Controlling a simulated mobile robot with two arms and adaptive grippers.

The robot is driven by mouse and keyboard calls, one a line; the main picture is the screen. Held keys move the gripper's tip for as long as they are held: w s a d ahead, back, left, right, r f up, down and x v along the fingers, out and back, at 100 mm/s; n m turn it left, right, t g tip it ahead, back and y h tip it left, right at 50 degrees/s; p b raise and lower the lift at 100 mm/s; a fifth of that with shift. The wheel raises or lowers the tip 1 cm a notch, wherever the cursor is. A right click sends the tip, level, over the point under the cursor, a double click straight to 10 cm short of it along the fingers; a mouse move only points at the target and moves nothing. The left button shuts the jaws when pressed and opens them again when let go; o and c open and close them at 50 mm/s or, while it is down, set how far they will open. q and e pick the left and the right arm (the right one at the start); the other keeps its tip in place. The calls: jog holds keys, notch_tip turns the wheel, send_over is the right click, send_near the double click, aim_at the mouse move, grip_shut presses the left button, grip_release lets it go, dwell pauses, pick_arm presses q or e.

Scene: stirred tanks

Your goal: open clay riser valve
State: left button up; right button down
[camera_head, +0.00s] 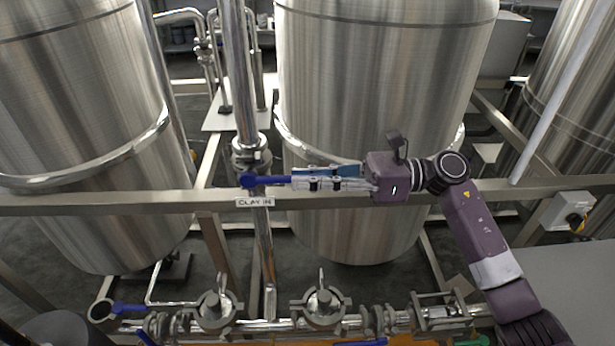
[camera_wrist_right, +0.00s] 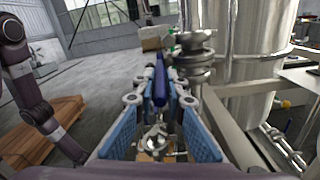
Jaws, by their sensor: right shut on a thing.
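The clay riser valve has a blue lever handle (camera_head: 262,180) on the upright steel riser pipe (camera_head: 264,243), just above the "CLAY IN" label (camera_head: 255,202). The lever lies nearly level, crossing the line of the pipe and pointing right. My right gripper (camera_head: 299,183) comes from the right and is shut on the lever's outer part. In the right wrist view the blue lever (camera_wrist_right: 160,82) runs away between the fingers of my right gripper (camera_wrist_right: 159,100), which have blue pads. The fingers hide the lever's near end. My left gripper is not in view.
A horizontal steel rail (camera_head: 120,202) runs behind the gripper. Large steel tanks (camera_head: 370,80) stand close behind. Below, a pipe manifold (camera_head: 290,326) carries clamps and another blue handle (camera_head: 130,308). A grey box (camera_head: 567,210) is mounted at the right.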

aim_at(275, 176)
jog(key=shift+r, duration=0.2)
jog(key=shift+r+h+p, duration=0.7)
jog(key=shift+r+h, duration=0.35)
jog(key=shift+h, duration=0.05)
jog(key=a+r+h+p, duration=0.1)
jog(key=h, duration=0.1)
jog(key=r+h+p, duration=0.2)
jog(key=a+r+h+p, duration=0.1)
jog(key=r+h, duration=0.1)
jog(key=shift+a+r+p, duration=0.2)
jog(key=shift+a+p, duration=0.1)
jog(key=shift+a, duration=0.05)
jog(key=shift+a+r+h+p, duration=0.5)
jog(key=shift+a+h+p, duration=0.1)
jog(key=shift+h, duration=0.4)
jog(key=shift+a+r+h+p, duration=0.35)
jog(key=shift+a+h, duration=0.1)
jog(key=shift+h, duration=0.15)
jog(key=shift+a+r+h+p, duration=0.2)
jog(key=shift+a+h+p, duration=0.1)
jog(key=shift+a+h, duration=0.25)
jog(key=shift+a+r+h+p, duration=0.25)
jog(key=shift+a+h+p, duration=0.4)
jog(key=shift+a+h, duration=0.6)
jog(key=shift+d+h, duration=0.15)
jog(key=shift+h, duration=0.15)
jog(key=c, duration=2)
grip_release()
jog(key=shift+f, duration=0.1)
